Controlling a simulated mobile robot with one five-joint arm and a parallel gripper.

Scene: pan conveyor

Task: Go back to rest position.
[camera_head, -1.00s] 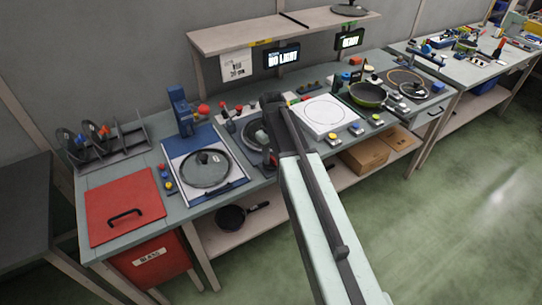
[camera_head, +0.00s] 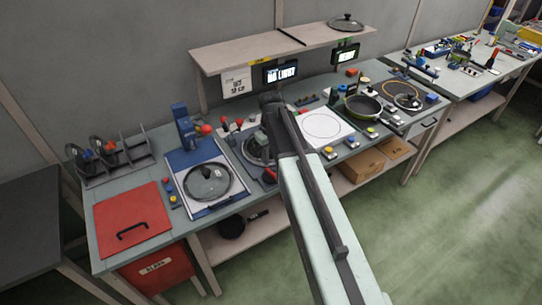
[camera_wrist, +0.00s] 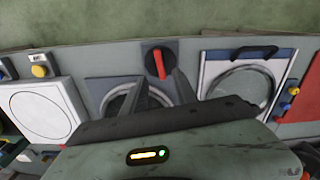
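My arm reaches from the lower right toward the workbench (camera_head: 75,205) in the head view, with its dark end above the middle of the bench. The fingertips are hidden there. In the wrist view my gripper (camera_wrist: 162,88) has its two dark fingers apart, with nothing between them. A red knob (camera_wrist: 159,63) on a dark square base shows beyond the fingers. A round dark fixture (camera_wrist: 118,105) lies behind the left finger.
A red panel (camera_head: 132,222) with a handle is farther left. Right of my arm are a white plate (camera_head: 322,126) and a green pan (camera_head: 362,106). Green floor (camera_head: 455,215) is open at the right.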

